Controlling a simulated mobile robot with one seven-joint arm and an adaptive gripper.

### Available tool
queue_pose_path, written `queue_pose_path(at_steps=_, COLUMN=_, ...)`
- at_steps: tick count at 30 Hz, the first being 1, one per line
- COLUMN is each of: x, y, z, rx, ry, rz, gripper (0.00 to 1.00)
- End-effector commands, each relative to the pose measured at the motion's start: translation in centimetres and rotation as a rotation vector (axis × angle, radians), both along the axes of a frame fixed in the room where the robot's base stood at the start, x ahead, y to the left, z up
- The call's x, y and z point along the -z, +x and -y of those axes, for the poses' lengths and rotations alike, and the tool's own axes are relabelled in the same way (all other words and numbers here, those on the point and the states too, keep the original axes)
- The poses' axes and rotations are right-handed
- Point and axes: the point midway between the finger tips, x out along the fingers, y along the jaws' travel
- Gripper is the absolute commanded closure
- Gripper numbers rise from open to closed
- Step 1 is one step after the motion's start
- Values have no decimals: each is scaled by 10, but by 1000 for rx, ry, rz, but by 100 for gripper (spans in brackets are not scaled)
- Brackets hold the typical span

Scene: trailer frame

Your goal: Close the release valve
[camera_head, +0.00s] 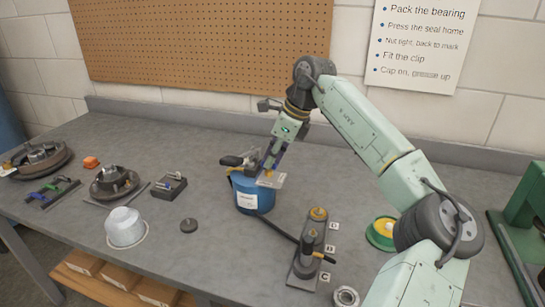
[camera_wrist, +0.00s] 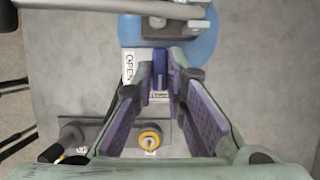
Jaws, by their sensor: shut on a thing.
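The blue canister (camera_head: 252,195) stands on the bench with dark fittings on its top. Its blue body (camera_wrist: 203,40) also shows at the top of the wrist view. A pale label plate (camera_head: 271,180) sticks out at its right side, and in the wrist view the plate (camera_wrist: 130,68) reads OPEN, with a second small word that I cannot read clearly. My gripper (camera_head: 268,168) reaches down over the plate. In the wrist view its fingertips (camera_wrist: 160,72) close on the narrow blue handle of the release valve (camera_wrist: 160,84). The fingers hide most of the handle.
A dark stand with a brass-topped post (camera_head: 318,214) and a black lever is right of the canister. A green-rimmed yellow part (camera_head: 381,234) lies farther right. Bench behind the canister is clear.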

Motion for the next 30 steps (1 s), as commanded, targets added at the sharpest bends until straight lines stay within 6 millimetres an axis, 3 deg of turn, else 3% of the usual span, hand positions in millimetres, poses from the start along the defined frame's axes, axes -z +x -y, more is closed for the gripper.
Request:
queue_pose_path(at_steps=4, x=-1, y=1, z=0, rx=1, ry=0, rz=3, gripper=100)
queue_pose_path(at_steps=5, x=-1, y=1, z=0, rx=1, ry=0, rz=3, gripper=86)
queue_pose_path(at_steps=13, x=0, y=0, z=0, rx=2, ry=0, rz=1, gripper=68)
queue_pose_path(at_steps=23, x=-2, y=0, z=1, rx=2, ry=0, rz=0, gripper=68)
queue_pose_path(at_steps=30, x=-36, y=-4, z=14, rx=6, ry=-2, rz=3, gripper=68)
